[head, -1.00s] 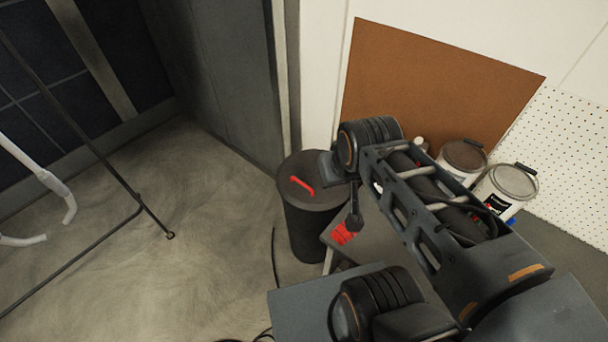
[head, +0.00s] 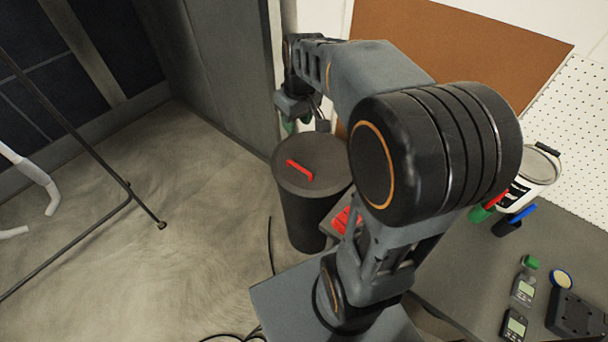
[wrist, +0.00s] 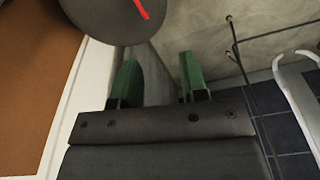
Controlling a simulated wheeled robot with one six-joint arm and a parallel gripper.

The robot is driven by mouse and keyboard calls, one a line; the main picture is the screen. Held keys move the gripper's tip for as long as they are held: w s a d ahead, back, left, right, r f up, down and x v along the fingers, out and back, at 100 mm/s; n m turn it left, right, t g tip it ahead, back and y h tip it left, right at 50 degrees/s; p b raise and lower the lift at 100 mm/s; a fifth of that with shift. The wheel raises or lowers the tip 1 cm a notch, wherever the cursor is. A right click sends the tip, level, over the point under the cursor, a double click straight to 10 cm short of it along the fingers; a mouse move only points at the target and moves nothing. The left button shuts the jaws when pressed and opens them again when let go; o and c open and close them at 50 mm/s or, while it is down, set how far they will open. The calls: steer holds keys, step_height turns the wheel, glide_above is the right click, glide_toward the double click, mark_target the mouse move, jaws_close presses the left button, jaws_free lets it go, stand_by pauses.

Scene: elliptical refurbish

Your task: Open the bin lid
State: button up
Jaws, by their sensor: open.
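The bin (head: 304,222) is a dark round can standing on the floor beside the workbench. Its flat dark lid (head: 318,157) is shut and has a red bar handle (head: 299,170) on top. In the wrist view the lid (wrist: 110,22) is cut off by the top edge, with part of the red handle (wrist: 142,8) showing. My gripper (head: 300,125) is at the far rim of the bin, apart from the handle. In the wrist view my gripper (wrist: 158,82) has its green fingers apart with nothing between them.
The workbench (head: 465,270) at right holds a paint can (head: 530,177), markers and small meters. A brown board (head: 440,40) leans on the wall behind. A black metal frame (head: 128,200) stands at left.

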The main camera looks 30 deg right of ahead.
steer(key=w+d+f+n+g+y+b, duration=0.1)
steer(key=w+d+f+b, duration=0.25)
steer(key=f, duration=0.45)
steer(key=w+d+f+n+g+y+b, duration=0.1)
steer(key=w+d+f+b, duration=0.1)
steer(key=w+d+f, duration=0.5)
glide_above(304, 166)
steer(key=s+a, duration=0.2)
steer(key=s, duration=0.2)
steer(key=shift+n+g, duration=0.3)
steer(key=f, duration=1.3)
steer(key=shift+w+d+f, duration=0.1)
steer(key=shift+d+f, duration=0.1)
steer(key=shift+f, duration=0.05)
steer(key=shift+x, duration=0.9)
jaws_close()
